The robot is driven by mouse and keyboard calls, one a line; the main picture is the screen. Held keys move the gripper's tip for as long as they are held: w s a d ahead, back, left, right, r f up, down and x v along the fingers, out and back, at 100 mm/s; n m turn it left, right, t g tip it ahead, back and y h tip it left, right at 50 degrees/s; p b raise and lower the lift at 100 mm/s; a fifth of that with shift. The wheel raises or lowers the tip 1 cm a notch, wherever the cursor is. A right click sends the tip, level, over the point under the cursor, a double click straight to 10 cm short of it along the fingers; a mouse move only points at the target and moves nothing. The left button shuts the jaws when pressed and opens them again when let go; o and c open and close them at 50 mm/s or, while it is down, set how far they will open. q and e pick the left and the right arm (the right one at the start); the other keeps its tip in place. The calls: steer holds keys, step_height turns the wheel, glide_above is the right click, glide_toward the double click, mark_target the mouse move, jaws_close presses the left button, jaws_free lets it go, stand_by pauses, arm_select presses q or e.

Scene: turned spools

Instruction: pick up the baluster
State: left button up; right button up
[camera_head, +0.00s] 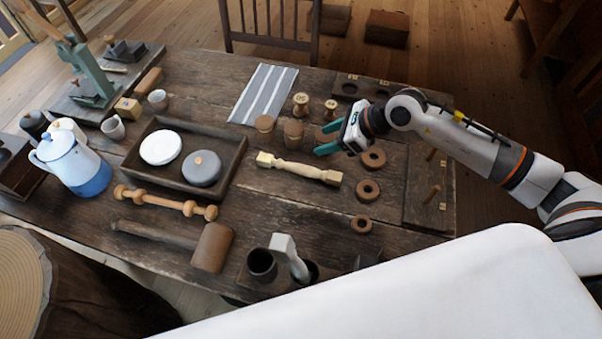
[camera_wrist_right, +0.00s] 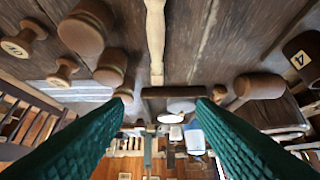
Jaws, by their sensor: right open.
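The baluster (camera_head: 298,168) is a pale turned piece of wood with square ends, lying flat on the dark table right of the tray. In the right wrist view, part of the baluster (camera_wrist_right: 156,35) runs down from the top middle edge, beyond the line between the fingers. My right gripper (camera_head: 319,138) has teal fingers spread apart and empty, above the table just behind the baluster's right half. In the right wrist view, the fingers (camera_wrist_right: 162,102) are wide apart with nothing gripped. My left gripper is not in view.
A tray (camera_head: 233,168) with two round discs is left of the baluster. Wooden spools and jars (camera_head: 293,130) stand behind it, and rings (camera_head: 367,190) lie to its right. A knobbed spindle (camera_head: 165,202) and a mallet (camera_head: 211,247) lie front left. Bare table lies before the baluster.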

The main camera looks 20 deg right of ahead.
steer(key=b, duration=0.6)
glide_toward(293, 164)
steer(key=x, duration=0.2)
steer(key=p+x, duration=0.1)
steer(key=x, duration=0.1)
steer(key=shift+s+f, duration=0.1)
steer(key=shift+f, duration=0.35)
steer(key=shift+r+p+x, duration=0.25)
steer(key=shift+p+x, duration=0.4)
steer(key=shift+x, duration=2.05)
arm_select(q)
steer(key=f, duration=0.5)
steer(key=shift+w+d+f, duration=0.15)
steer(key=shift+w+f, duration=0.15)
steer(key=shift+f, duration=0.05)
arm_select(e)
steer(key=shift+a, duration=0.1)
steer(key=c, duration=1.1)
steer(key=shift+r, duration=0.1)
